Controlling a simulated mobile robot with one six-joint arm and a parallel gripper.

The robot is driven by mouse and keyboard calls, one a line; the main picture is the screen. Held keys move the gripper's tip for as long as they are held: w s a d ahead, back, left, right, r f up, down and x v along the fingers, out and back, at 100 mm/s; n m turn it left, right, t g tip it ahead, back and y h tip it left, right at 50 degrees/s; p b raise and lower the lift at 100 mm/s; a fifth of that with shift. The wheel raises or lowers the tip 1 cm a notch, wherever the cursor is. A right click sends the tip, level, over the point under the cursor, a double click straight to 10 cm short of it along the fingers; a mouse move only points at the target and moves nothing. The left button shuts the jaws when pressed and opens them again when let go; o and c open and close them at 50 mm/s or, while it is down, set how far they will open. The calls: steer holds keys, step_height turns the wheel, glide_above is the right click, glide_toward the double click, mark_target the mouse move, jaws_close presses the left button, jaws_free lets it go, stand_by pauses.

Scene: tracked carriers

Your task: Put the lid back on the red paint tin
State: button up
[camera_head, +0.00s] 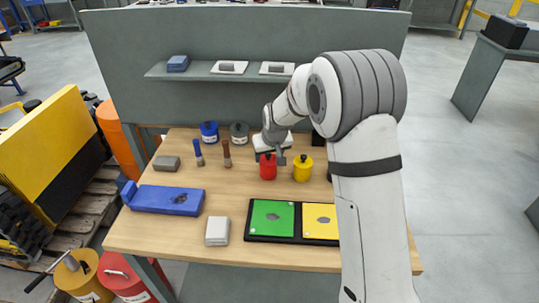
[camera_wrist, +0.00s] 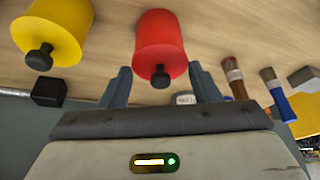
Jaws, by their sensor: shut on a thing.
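The red paint tin (camera_head: 268,171) stands on the wooden table, just left of the yellow tin (camera_head: 303,172). In the wrist view the red tin (camera_wrist: 160,30) has its red lid (camera_wrist: 160,58) with a black knob (camera_wrist: 160,77) at its top end. No gap between lid and tin can be made out, so I cannot tell if the lid is fully seated. My gripper (camera_head: 270,157) is over the red tin. In the wrist view its two fingers (camera_wrist: 160,68) are on either side of the lid, shut on it. The contact itself is not clearly visible.
The yellow tin stands close on the right. A blue tin (camera_head: 209,132), a grey tin (camera_head: 239,134) and two brushes (camera_head: 198,153) (camera_head: 227,154) are to the left. A black tray (camera_head: 298,238) with green and yellow plates lies in front. The wood between tray and tins is clear.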

steer(key=o, duration=1)
steer(key=shift+o, duration=0.7)
steer(key=o, duration=0.3)
steer(key=shift+r, duration=0.1)
steer(key=shift+r+p, duration=1.8)
steer(key=shift+r, duration=1.65)
jaws_close()
